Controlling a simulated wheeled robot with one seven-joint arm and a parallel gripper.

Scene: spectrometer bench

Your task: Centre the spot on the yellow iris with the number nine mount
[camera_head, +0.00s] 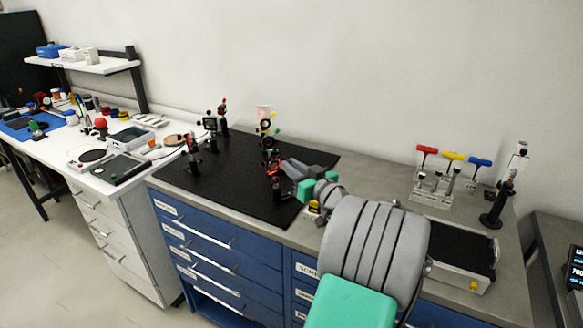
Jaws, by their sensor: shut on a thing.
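My gripper (277,169) reaches over the right part of the black breadboard (225,182) and is shut at a small dark mount (273,165) with red parts. Which part of the mount the jaws hold is too small to tell. Behind it stands a post with round rings (267,125) and small coloured knobs. Other mounts on the board are a dark one at the front left (193,158), a square-framed one (210,124) and one with a red top (223,112). I cannot read a number nine, pick out the yellow iris for certain, or see the spot's position.
A rack with red, yellow and blue T-handled drivers (452,157) stands to the right. A cluttered white bench (150,170) is at left. The breadboard's front middle is bare.

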